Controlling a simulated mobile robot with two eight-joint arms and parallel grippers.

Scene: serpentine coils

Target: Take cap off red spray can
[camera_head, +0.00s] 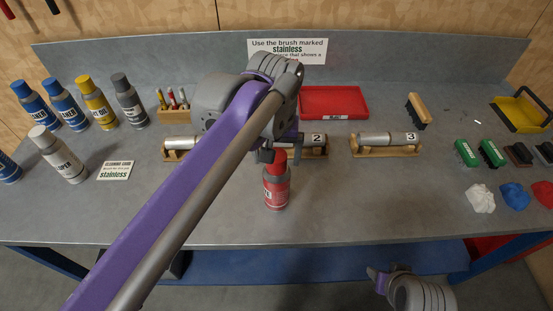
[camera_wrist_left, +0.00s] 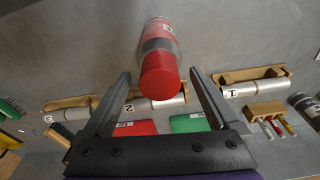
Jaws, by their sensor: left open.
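The red spray can (camera_head: 276,192) stands upright on the grey bench, near its front edge, with its red cap (camera_head: 279,158) on top. In the left wrist view the can (camera_wrist_left: 158,35) points its red cap (camera_wrist_left: 159,78) toward me. My left gripper (camera_head: 271,155) is right at the cap from above and behind. Its fingers (camera_wrist_left: 159,76) are open, one on each side of the cap, with gaps visible on both sides. Part of my right arm (camera_head: 410,290) shows low at the right; its fingers are not clear.
Numbered steel cylinders on wooden cradles (camera_head: 385,144) lie behind the can. A red tray (camera_head: 333,103) lies farther back. Several spray cans (camera_head: 100,103) stand at the left. The bench around the can is clear.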

